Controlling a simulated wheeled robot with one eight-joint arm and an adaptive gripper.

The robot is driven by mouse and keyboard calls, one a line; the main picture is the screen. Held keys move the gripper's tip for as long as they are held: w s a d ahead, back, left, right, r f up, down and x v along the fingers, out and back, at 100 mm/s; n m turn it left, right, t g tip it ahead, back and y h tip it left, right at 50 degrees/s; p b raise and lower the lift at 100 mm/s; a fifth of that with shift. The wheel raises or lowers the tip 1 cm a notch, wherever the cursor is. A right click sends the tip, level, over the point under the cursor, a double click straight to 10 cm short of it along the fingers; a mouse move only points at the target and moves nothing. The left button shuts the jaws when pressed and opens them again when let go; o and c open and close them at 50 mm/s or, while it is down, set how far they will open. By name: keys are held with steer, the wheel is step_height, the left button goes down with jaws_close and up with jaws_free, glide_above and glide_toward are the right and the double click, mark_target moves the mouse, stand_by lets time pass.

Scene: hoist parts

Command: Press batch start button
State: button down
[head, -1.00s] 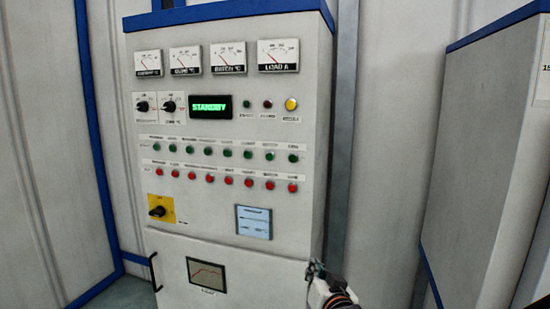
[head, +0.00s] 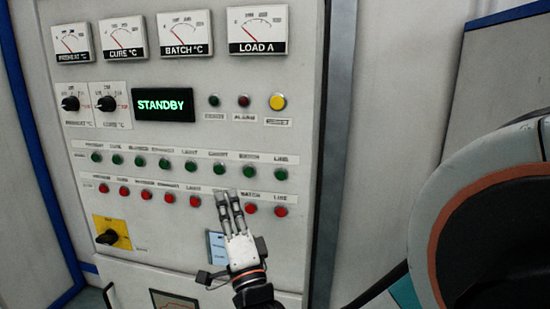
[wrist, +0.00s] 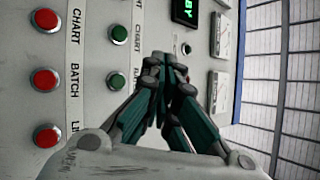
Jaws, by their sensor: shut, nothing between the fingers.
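The green batch start button (head: 249,173) sits in the upper button row of the control panel, second from the right. In the wrist view the green batch button (wrist: 115,80) is just left of my fingers, with a batch label beside it. My gripper (head: 228,194) is shut and empty. In the head view its fingertips point up over the red row, below and left of the green batch button, hiding one red button. In the wrist view my gripper (wrist: 163,62) has its fingertips together. I cannot tell how far they are from the panel.
The red batch button (head: 250,208) lies directly below the green one. A green line button (head: 280,174) is to its right, and a green chart button (head: 218,171) to its left. The display (head: 163,105) reads STANDBY. A yellow button (head: 277,101) is above.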

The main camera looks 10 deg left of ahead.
mark_target(249, 172)
steer(key=shift+a+r+m+t, duration=0.15)
steer(key=shift+r+m+t, duration=0.15)
steer(key=shift+w, duration=0.1)
steer(key=shift+w+d, duration=0.2)
steer(key=shift+w, duration=2)
steer(key=shift+w+d, duration=0.15)
steer(key=shift+w, duration=2)
steer(key=shift+w, duration=0.15)
steer(key=shift+w, duration=0.25)
steer(key=shift+w+d, duration=0.1)
steer(key=shift+w, duration=0.35)
steer(key=shift+s, duration=0.85)
